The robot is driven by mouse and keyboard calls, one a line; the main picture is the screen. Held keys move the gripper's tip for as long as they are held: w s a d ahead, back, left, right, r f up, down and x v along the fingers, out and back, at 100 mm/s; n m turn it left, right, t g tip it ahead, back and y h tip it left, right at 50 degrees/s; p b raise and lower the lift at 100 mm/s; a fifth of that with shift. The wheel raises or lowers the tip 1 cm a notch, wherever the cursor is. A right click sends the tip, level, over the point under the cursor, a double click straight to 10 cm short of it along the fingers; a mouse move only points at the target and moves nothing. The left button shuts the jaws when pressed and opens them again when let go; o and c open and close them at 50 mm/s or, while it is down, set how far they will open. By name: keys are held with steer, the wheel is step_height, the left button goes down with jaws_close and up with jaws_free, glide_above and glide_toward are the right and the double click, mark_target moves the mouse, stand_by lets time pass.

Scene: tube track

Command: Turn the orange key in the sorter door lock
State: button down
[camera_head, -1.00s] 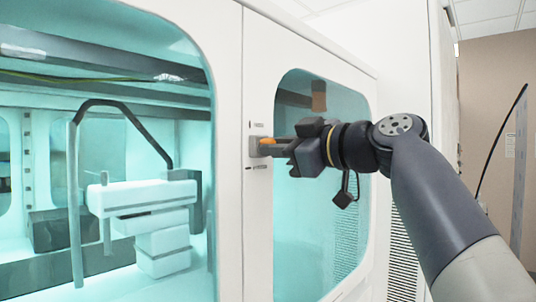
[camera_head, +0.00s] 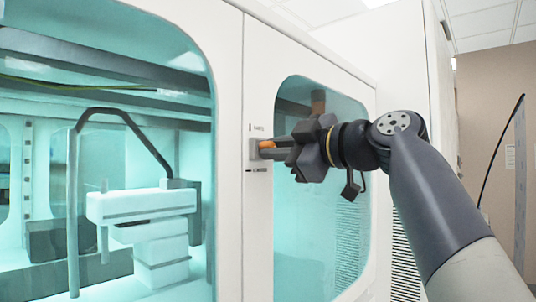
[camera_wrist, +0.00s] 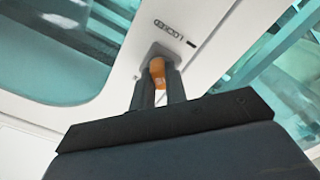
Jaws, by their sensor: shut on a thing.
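The orange key (camera_head: 267,146) sits in the grey lock (camera_head: 253,150) on the white door post between two glass panels. My gripper (camera_head: 275,152) reaches in from the right, with both fingers shut around the key. In the wrist view, the key (camera_wrist: 157,70) shows between the dark fingertips (camera_wrist: 158,84), which are close to the grey lock housing (camera_wrist: 155,50). The printed word LOCKED (camera_wrist: 170,32) and a dark tick mark (camera_wrist: 192,44) lie beside the lock. The gripper is rolled at a slant to the door. The fingers hide part of the key, and its exact angle is unclear.
A glass window (camera_head: 320,235) is right of the lock. A larger glass panel (camera_head: 160,60) on the left shows white equipment (camera_head: 140,203) and a dark bent frame inside. Two small printed labels sit above and below the lock. The room's right side looks open.

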stand_by(0.3)
steer(key=shift+n+b, duration=0.85)
steer(key=shift+n, duration=0.75)
steer(key=shift+n+b, duration=0.65)
steer(key=shift+n, duration=0.95)
